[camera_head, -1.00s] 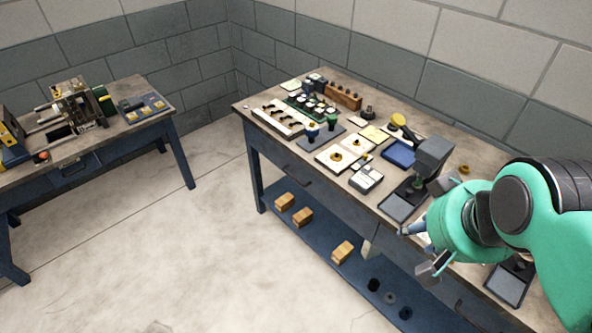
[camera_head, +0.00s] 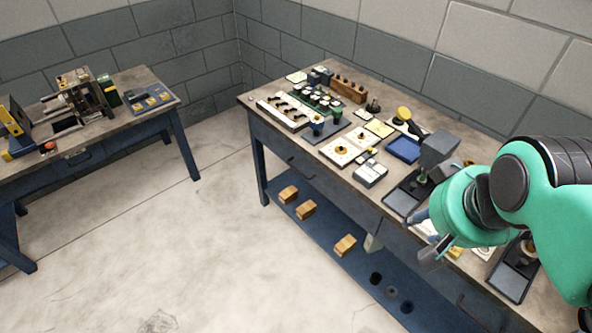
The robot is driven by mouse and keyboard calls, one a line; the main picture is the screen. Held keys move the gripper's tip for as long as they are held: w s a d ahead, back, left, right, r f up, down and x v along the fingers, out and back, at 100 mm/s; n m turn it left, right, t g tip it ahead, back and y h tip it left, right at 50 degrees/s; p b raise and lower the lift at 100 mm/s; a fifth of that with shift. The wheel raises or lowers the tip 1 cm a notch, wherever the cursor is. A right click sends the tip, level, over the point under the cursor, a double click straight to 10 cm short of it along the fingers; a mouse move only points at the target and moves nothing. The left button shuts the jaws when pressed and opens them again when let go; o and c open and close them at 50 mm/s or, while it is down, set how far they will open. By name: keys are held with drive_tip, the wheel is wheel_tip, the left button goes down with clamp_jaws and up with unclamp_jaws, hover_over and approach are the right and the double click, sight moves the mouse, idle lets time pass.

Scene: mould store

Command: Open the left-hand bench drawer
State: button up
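The right-hand bench (camera_head: 262,114) has a wooden top and a dark blue frame. Its left-hand drawer (camera_head: 275,142) has a dark bar handle (camera_head: 299,163) on the front, and the drawer looks closed. A second handle (camera_head: 466,306) is on the front further right, partly in shadow. My gripper (camera_head: 420,236) is in front of the bench's front edge, to the right of the left-hand drawer handle and well apart from it. Its fingers are spread and nothing shows between them. My teal wrist hides part of the bench top and front.
Several small parts, trays and a grey stand (camera_head: 437,151) cover the bench top. Wooden blocks (camera_head: 345,245) and dark round pieces lie on the blue lower shelf (camera_head: 322,237). Another bench (camera_head: 140,80) stands at the left. The floor between the benches is clear.

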drive_tip(key=w+f+n+g+h+p, duration=0.1)
drive_tip(key=w+f+g+h, duration=0.15)
drive_tip(key=w, duration=0.75)
drive_tip(key=w+f+g+h+p, duration=0.1)
drive_tip(key=w+g+h, duration=0.15)
drive_tip(key=w, duration=0.75)
drive_tip(key=w+a+f+n+t+h+p, duration=0.15)
drive_tip(key=w+a+f+h, duration=0.25)
drive_tip(key=w+a+f, duration=0.55)
drive_tip(key=w+a+f+n+t+h, duration=0.2)
drive_tip(key=w+a+f+h, duration=0.35)
drive_tip(key=w, duration=0.65)
drive_tip(key=a+f+n+t, duration=0.2)
drive_tip(key=a+f+t, duration=0.3)
drive_tip(key=a+f, duration=0.6)
drive_tip(key=w+a+f+n+t+p, duration=0.1)
drive_tip(key=a+f+t, duration=0.4)
drive_tip(key=a+f, duration=0.6)
wheel_tip(320, 180, down, 7)
drive_tip(key=shift+w+a+r+n, duration=0.15)
drive_tip(key=shift+a+n, duration=0.25)
drive_tip(key=shift+n, duration=0.35)
drive_tip(key=shift+w+d+t+y, duration=0.1)
drive_tip(key=shift+w+t+y, duration=0.05)
drive_tip(key=shift+t+y, duration=0.1)
drive_tip(key=b+x, duration=0.1)
drive_tip(key=x, duration=1.2)
drive_tip(key=shift+d, duration=0.2)
